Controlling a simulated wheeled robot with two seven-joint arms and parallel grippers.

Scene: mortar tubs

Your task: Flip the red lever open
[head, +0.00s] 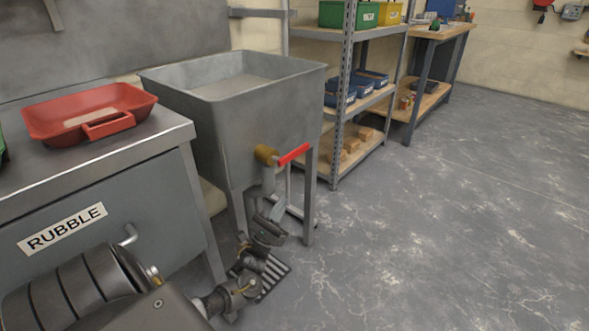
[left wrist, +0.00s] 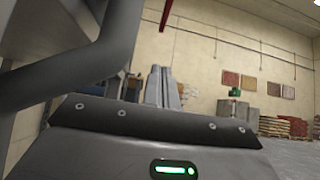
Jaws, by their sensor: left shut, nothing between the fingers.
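The red lever (head: 293,154) sticks out to the right from a brass valve (head: 265,155) low on the front of a grey metal tub (head: 240,120). A grey spout bends down below the valve. My left gripper (head: 277,212) is below the lever, close to the spout, with its fingers pointing up. It is shut and empty, and a gap shows between it and the lever. In the left wrist view the paired fingers (left wrist: 162,88) are together. My right gripper is not in view.
A red tray (head: 92,112) sits on the metal bench marked RUBBLE at left. A floor drain grate (head: 272,275) lies under the spout. Shelving (head: 345,100) with bins stands right of the tub. The floor at right is clear.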

